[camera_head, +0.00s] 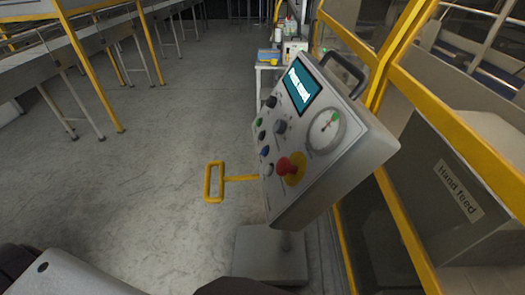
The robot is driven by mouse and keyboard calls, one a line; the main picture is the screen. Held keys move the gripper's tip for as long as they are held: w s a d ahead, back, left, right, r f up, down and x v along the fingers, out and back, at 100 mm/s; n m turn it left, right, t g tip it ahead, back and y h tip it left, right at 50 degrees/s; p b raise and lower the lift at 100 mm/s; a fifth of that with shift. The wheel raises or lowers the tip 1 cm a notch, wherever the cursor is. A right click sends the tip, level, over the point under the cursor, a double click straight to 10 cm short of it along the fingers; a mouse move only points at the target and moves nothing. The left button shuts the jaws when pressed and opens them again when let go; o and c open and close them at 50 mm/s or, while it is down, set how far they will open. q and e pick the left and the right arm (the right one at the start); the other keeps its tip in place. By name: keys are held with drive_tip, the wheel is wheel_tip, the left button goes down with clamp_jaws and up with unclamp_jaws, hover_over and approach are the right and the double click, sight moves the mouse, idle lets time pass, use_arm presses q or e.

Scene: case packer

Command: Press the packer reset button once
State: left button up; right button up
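The control panel (340,165) is a tilted grey box on a post, right of centre. Its face holds several small buttons at the left: a green one (259,121), a black one (262,135), a blue one (264,152) and a dark one (268,169). Their labels are too small to read, so I cannot tell which is the reset button. A black knob (271,102) and a grey knob (280,126) sit near them. A red mushroom button (285,165) stands on a yellow disc. Neither of my grippers is in view.
The panel also has a lit screen (300,84) and a round gauge (326,131). A yellow looped handle (214,183) juts out left. Yellow guard frames (412,240) and a "Hand feed" cover (459,190) stand at the right. Floor left of the panel is clear.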

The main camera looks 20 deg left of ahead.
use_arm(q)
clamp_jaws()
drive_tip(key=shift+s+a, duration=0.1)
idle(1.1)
